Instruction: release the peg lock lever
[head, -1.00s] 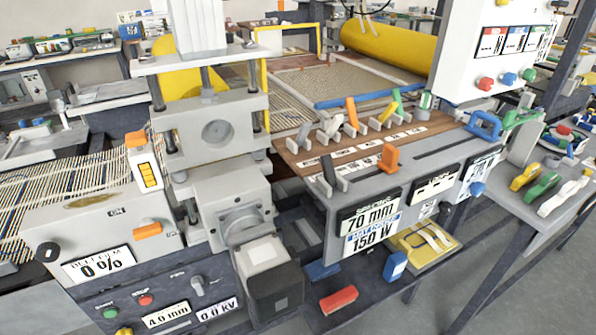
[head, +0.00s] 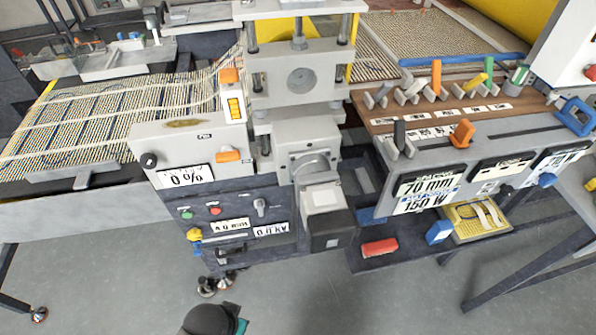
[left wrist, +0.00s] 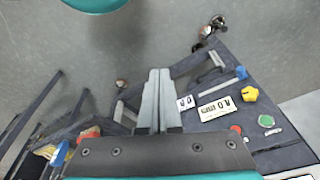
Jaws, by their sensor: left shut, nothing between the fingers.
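Several levers stand on the brown strip of the right-hand control panel in the head view: grey ones, an orange lever (head: 436,78), a yellow lever (head: 478,80) and a green one. A dark grey lever (head: 399,137) and an orange lever (head: 462,132) stand nearer the front edge. The small labels are too blurred to show which is the peg lock lever. My left gripper (left wrist: 158,88) is shut and empty in the left wrist view, over the floor beside the machine front. My right gripper is not in view.
The press (head: 297,90) stands between the control box (head: 185,145) and the lever panel. A yellow star knob (left wrist: 249,94) and a green button (left wrist: 266,121) are on the machine front. A red block (head: 379,247) lies on the low shelf.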

